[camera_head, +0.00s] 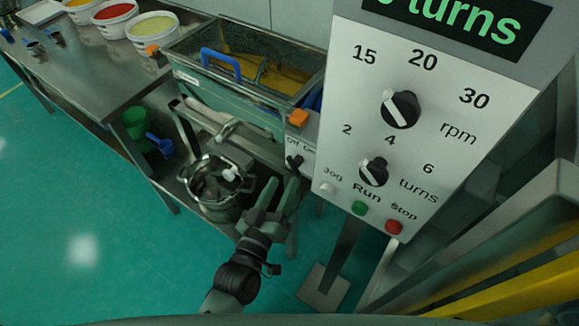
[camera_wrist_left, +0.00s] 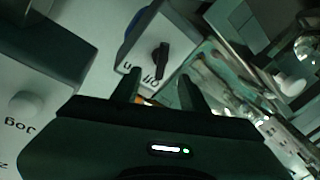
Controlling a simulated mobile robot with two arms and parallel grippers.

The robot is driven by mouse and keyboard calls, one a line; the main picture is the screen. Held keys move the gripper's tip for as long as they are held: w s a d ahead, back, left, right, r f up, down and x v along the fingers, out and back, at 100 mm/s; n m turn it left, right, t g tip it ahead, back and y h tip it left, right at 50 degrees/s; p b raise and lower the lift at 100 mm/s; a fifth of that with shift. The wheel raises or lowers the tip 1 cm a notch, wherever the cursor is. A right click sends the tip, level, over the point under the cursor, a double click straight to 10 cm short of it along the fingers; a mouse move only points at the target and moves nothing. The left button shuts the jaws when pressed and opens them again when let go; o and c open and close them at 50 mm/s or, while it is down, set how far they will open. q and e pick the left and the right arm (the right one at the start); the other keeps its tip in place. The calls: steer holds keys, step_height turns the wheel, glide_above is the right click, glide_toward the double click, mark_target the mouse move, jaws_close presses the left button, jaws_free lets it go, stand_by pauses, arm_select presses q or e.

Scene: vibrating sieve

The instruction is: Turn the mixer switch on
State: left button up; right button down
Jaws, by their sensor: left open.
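The Off/On switch (camera_head: 294,161), a black knob, sits on a small grey box (camera_head: 304,132) at the front right corner of the sieve unit. In the left wrist view the black switch knob (camera_wrist_left: 160,58) shows on a pale plate with the word "Off" below it. My left gripper (camera_head: 280,190) is just in front of and below the switch. Its two fingers (camera_wrist_left: 158,92) are apart with nothing between them, pointing toward the knob, and I see no clear contact. My right gripper is in neither view.
A large control panel (camera_head: 340,100) with two dials and Jog, Run and Stop buttons stands right of the switch. The sieve tub (camera_head: 180,72) with a blue handle is behind left. A steel pot (camera_head: 215,208) sits below. Open green floor (camera_head: 70,200) lies left.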

mark_target(292, 167)
arm_select(q)
steer(key=x, duration=0.4)
steer(key=shift+w+d, duration=0.25)
steer(key=shift+w, duration=0.05)
steer(key=shift+w+d+f+p, duration=0.15)
steer(key=shift+w+p, duration=0.15)
steer(key=shift+w, duration=0.25)
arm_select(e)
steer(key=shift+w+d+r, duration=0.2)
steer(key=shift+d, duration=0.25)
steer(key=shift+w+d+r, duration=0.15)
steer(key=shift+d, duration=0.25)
arm_select(q)
jaws_close()
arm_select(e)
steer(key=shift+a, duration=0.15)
